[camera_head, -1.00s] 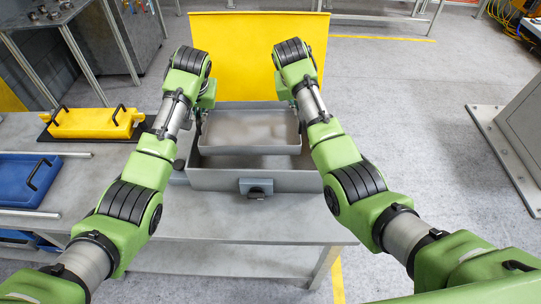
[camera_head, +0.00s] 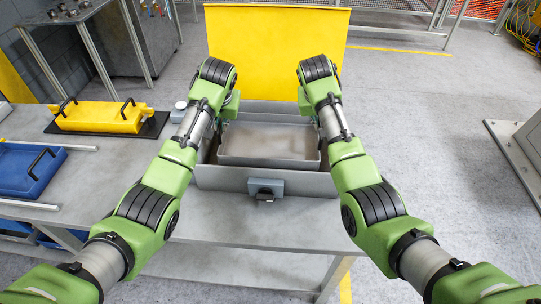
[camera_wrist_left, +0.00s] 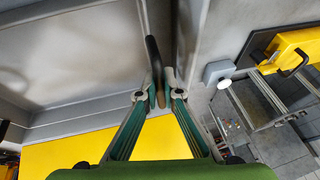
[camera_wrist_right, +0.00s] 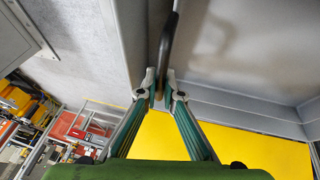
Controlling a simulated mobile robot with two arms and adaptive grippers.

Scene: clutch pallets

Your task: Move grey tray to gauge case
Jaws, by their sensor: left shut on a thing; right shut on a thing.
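The grey tray (camera_head: 268,158) is a shallow rectangular tray, held roughly level at the opening of the larger grey case (camera_head: 225,179). The case has a yellow lid (camera_head: 275,50) standing open behind and a latch (camera_head: 265,188) on its front wall. My left gripper (camera_wrist_left: 157,98) is shut on a black handle (camera_wrist_left: 154,58) at one side of the tray. My right gripper (camera_wrist_right: 160,95) is shut on the opposite black handle (camera_wrist_right: 168,45). The case floor under the tray is hidden, so I cannot tell whether they touch.
A yellow case (camera_head: 100,117) with black handles lies on a black mat on the bench (camera_head: 115,165) at left. A blue case (camera_head: 25,172) lies nearer, between metal rails. A small round-topped grey device (camera_head: 180,108) stands beside the grey case. Floor is open at right.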

